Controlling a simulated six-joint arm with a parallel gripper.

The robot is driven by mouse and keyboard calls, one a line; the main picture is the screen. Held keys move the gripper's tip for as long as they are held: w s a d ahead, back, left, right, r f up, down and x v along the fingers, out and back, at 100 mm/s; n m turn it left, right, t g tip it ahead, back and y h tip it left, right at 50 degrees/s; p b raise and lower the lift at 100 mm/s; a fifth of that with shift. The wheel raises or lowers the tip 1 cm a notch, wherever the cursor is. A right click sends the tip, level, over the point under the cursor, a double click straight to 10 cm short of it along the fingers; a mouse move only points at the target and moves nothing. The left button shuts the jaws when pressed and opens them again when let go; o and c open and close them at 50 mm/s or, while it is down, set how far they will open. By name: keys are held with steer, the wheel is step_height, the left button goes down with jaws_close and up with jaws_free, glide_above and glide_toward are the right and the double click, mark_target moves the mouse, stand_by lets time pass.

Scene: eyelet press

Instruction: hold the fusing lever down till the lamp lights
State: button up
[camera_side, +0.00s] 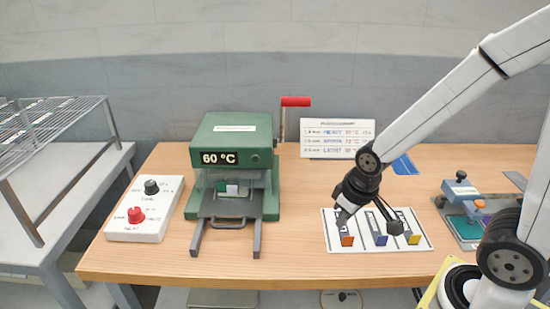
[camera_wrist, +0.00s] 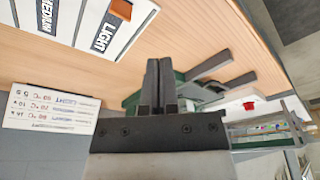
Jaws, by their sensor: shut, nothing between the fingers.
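The green press (camera_side: 235,135) stands at the back middle of the table, its display reading 60 °C. Its lever has a red handle (camera_side: 296,102) on an upright crank at the press's right side, raised above the body. A small dark round spot (camera_side: 255,158) sits on the press front; I cannot tell if it is the lamp, and no light shows there. My gripper (camera_side: 345,203) is shut and empty, right of the press and apart from the lever. In the wrist view my fingers (camera_wrist: 160,85) are together, with the press (camera_wrist: 135,103) partly hidden behind them.
A white control box (camera_side: 145,208) with black and red knobs is left of the press. A white card (camera_side: 378,243) with several coloured-end strips lies under my gripper. A printed placard (camera_side: 337,138) stands behind. Wood between press and card is clear.

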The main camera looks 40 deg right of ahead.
steer(key=o, duration=0.7)
steer(key=shift+w+r, duration=0.1)
steer(key=shift+w, duration=0.1)
steer(key=shift+o, duration=1.2)
steer(key=w+r+n+t, duration=0.1)
steer(key=w+r, duration=0.2)
steer(key=w, duration=0.4)
steer(key=w+r+n, duration=0.2)
steer(key=w+r, duration=0.2)
steer(key=w, duration=0.2)
steer(key=shift+w+d+r+n+t, duration=0.3)
steer(key=shift+w+d+t, duration=0.1)
steer(key=w+d+r+n+t, duration=0.2)
steer(key=w+r+n, duration=0.2)
steer(key=w+r, duration=0.7)
step_height(320, 180, up, 7)
steer(key=n+g+h, duration=0.1)
steer(key=g+h, duration=0.1)
steer(key=g, duration=0.3)
glide_above(298, 98)
steer(key=s, duration=0.1)
steer(key=shift+a+f, duration=0.2)
steer(key=shift+a, duration=0.25)
steer(key=shift+x, duration=3.85)
steer(key=shift+a, duration=0.15)
